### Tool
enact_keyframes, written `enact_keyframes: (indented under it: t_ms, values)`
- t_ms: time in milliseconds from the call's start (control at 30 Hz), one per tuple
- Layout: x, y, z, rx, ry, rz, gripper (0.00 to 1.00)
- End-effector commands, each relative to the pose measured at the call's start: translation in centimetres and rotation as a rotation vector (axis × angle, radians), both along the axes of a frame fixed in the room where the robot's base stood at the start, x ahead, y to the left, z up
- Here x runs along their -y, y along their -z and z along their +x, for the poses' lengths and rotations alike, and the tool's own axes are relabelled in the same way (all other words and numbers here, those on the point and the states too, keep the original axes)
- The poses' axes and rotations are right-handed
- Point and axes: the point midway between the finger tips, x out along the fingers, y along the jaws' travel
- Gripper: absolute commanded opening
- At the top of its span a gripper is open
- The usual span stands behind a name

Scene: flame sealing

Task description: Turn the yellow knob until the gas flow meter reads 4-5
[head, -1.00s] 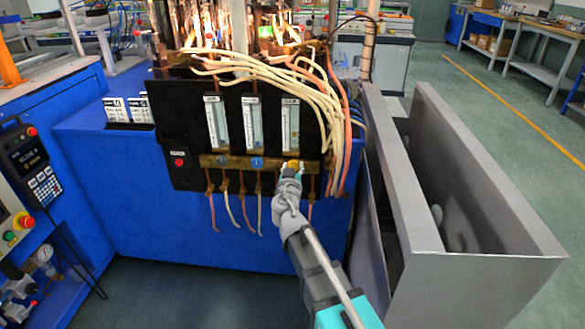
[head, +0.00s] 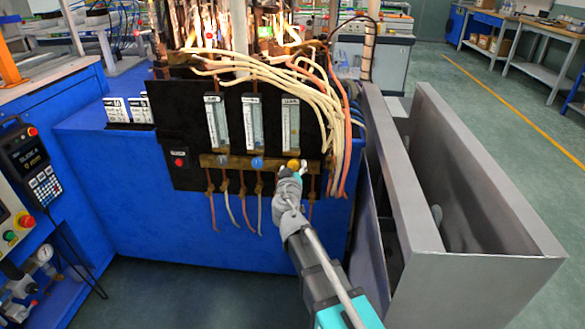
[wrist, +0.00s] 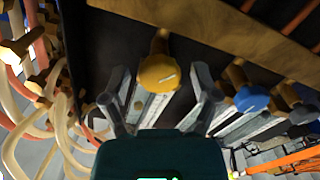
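The yellow knob (head: 293,165) sits on the brass bar under the rightmost flow meter (head: 290,125) of the black panel. The meter is a clear upright tube with a scale; its reading is too small to make out. In the wrist view the round yellow knob (wrist: 159,72) carries a pale mark and lies ahead of my gripper (wrist: 157,98). The two fingers are spread apart, one to each side of the knob, with gaps between them and it. In the head view my gripper (head: 290,174) is just below the knob and holds nothing.
Pale and orange hoses (head: 330,105) hang at the right. A grey metal cabinet (head: 470,215) stands right of my arm.

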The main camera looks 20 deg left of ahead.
Motion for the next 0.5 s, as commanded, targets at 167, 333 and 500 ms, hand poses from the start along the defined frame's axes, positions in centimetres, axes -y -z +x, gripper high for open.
enact_keyframes:
  t_ms: [167, 333, 500]
  values:
    - [0.06, 0.01, -0.01, 0.000, 0.001, 0.001, 0.83]
    - [0.09, 0.01, -0.04, -0.001, 0.001, 0.001, 0.83]
    - [0.25, 0.01, -0.60, 0.000, 0.001, 0.001, 0.83]
